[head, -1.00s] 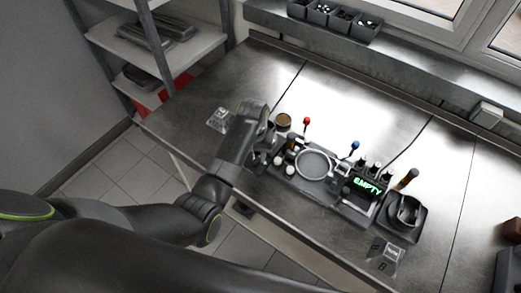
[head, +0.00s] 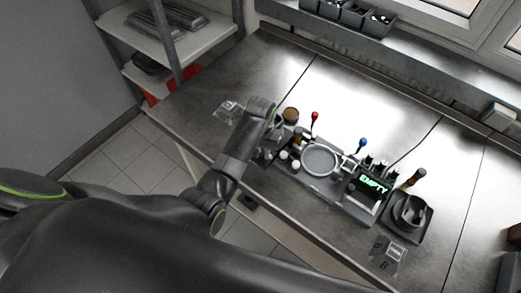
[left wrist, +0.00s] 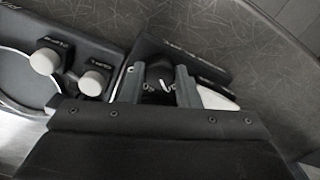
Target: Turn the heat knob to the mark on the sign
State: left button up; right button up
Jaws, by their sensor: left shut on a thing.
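My left gripper (left wrist: 158,88) is shut on the dark heat knob (left wrist: 160,76), with one finger on each side of it. A short white line shows on the knob's top, with small pale marks around it. In the head view my left gripper (head: 262,150) is at the left end of the workstation, and my arm hides the knob. A small sign (head: 228,110) stands on the bench to the left of the arm; its print is too small to read. My right gripper is not in view.
Two white buttons (left wrist: 45,61) (left wrist: 94,82) sit left of the gripper. A round grey plate (head: 320,160), red and blue levers (head: 314,116) (head: 362,144) and a display reading EMPTY (head: 374,184) are to the right. Another sign (head: 388,254) lies near the front edge.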

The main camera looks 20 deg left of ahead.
pick_arm(q)
jog(key=m, duration=0.5)
jog(key=shift+w, duration=0.1)
jog(key=m, duration=0.4)
jog(key=shift+m, duration=0.4)
dwell(0.4)
jog(key=o, duration=0.7)
jog(key=shift+w, duration=0.1)
